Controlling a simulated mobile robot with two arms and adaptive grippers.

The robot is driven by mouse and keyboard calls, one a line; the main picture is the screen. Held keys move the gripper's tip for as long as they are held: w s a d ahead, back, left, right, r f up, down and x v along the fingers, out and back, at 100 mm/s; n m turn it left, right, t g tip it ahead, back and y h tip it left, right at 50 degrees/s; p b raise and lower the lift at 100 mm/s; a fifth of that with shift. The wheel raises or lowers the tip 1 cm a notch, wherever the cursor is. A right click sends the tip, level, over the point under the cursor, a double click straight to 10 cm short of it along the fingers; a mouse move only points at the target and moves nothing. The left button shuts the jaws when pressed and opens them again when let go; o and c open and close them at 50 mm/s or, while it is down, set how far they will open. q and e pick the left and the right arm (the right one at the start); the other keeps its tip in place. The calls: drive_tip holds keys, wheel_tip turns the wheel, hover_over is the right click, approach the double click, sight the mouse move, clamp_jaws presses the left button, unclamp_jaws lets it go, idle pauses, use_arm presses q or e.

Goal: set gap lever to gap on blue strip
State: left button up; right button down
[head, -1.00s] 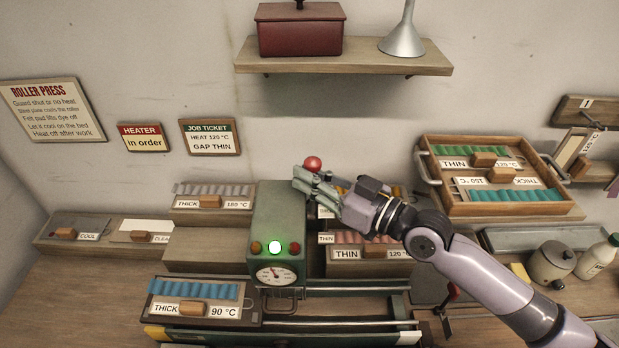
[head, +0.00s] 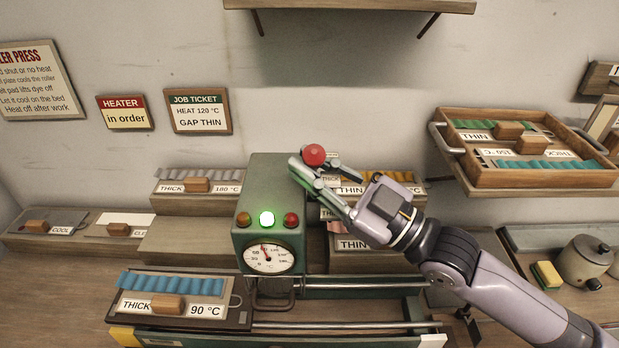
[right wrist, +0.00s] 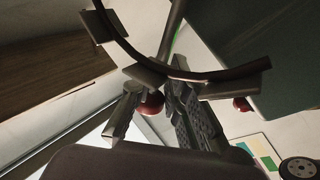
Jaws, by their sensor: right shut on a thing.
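The gap lever's red ball knob (head: 314,155) stands at the upper right of the green press housing (head: 262,195). My right gripper (head: 319,164) is shut on this knob. In the right wrist view the knob (right wrist: 152,104) sits between my fingers, below a dark curved arc (right wrist: 180,68) with small plates on it. The lettering on those plates is not readable. The blue strip (head: 170,283) lies on a plate at the front left, labelled THICK and 90 °C. My left gripper is out of view.
A job ticket (head: 198,111) on the wall reads HEAT 120 °C, GAP THIN. Labelled strip plates stand behind the press. A wooden tray (head: 530,190) is at the right.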

drive_tip(key=shift+s+f+n+y+b, duration=0.3)
drive_tip(key=shift+n+b, duration=0.2)
drive_tip(key=shift+b, duration=0.05)
drive_tip(key=c, duration=1.9)
unclamp_jaws()
drive_tip(key=shift+c, duration=0.2)
drive_tip(key=shift+o, duration=1.3)
drive_tip(key=shift+d, duration=0.25)
drive_tip(key=o, duration=0.3)
drive_tip(key=shift+a+r, duration=0.1)
drive_tip(key=shift+o, duration=0.2)
